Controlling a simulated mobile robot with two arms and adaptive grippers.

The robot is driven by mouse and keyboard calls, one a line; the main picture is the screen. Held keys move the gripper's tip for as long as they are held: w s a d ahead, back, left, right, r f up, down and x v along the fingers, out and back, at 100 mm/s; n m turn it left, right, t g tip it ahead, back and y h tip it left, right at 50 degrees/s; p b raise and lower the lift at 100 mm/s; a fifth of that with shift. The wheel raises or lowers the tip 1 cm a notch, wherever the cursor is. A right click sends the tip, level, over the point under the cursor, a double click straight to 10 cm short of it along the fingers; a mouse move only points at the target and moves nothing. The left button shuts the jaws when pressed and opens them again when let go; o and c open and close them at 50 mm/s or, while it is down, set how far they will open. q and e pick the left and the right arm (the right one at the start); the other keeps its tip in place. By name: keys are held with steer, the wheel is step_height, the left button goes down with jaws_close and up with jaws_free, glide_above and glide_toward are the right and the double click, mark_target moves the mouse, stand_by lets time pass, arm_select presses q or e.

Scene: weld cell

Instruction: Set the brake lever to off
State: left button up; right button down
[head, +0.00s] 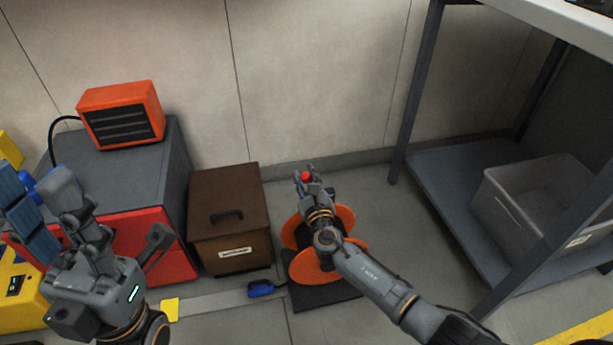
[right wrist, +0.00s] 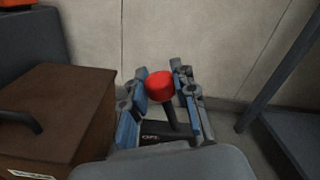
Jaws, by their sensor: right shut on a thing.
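The brake lever has a red knob (head: 306,177) and stands at the orange reel (head: 345,217) on the floor. My right gripper (head: 309,180) reaches down over the reel and is shut on the lever. In the right wrist view, the red knob (right wrist: 160,86) and the dark lever stem (right wrist: 170,117) show between the two blue-padded fingers. Part of a label shows low between the fingers, too small to read fully. My arm hides much of the reel and the lever's base. My left gripper (head: 92,218) is at the left with fingers spread, away from the lever.
A brown box with a handle (head: 228,190) stands left of the reel. A blue object (head: 262,289) lies on the floor before it. An orange heater-like unit (head: 122,112) sits on a grey cabinet. At the right, a shelf frame (head: 412,100) holds a clear bin (head: 513,210).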

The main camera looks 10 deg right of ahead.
steer(key=c, duration=1.2)
jaws_free()
steer(key=shift+s+a+f, duration=0.1)
steer(key=shift+f, duration=0.1)
steer(key=shift+o, duration=0.8)
steer(key=shift+r, duration=0.1)
steer(key=s, duration=1.2)
steer(key=shift+d, duration=0.25)
